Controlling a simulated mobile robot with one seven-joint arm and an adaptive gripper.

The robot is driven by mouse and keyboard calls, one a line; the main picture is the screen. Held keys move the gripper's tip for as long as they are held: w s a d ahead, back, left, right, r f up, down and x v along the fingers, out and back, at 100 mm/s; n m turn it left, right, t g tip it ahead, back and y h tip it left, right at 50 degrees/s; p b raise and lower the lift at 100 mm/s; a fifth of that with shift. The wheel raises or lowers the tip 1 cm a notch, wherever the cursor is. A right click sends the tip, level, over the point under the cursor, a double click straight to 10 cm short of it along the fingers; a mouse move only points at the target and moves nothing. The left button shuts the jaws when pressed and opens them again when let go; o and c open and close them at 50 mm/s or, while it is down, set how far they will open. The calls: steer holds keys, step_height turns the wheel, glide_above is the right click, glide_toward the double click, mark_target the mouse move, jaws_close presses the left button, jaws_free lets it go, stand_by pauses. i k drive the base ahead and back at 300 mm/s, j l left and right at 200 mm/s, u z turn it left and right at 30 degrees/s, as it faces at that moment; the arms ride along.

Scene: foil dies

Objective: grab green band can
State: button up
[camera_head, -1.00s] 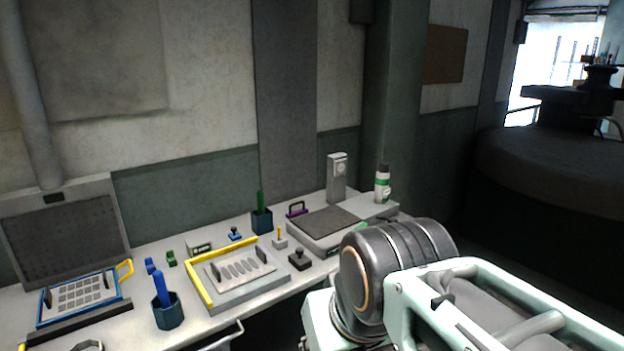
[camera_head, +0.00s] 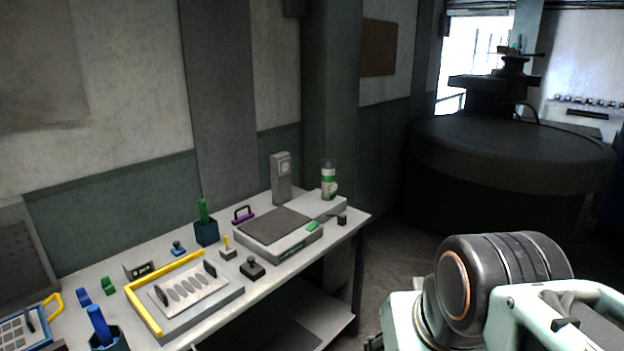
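The green band can (camera_head: 328,181) is a white cylinder with a green band and a dark cap. My arm shows at the lower right, well in front of and to the right of the can, with nothing touching the can. My gripper is out of the picture.
A grey upright device (camera_head: 281,178) stands just left of the can. A dark pad (camera_head: 273,225), a purple handle (camera_head: 243,214) and a yellow-framed tray (camera_head: 143,311) are further left. A large dark round table (camera_head: 515,155) stands at the back right. Floor shows between bench and arm.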

mark_target(329, 185)
steer(key=i+l, duration=0.15)
steer(key=i, duration=0.35)
steer(key=i+l+u, duration=0.15)
steer(key=i, duration=0.35)
steer(key=i+l, duration=0.15)
steer(key=i, duration=0.3)
steer(key=i+l+u, duration=0.15)
steer(key=i, duration=0.35)
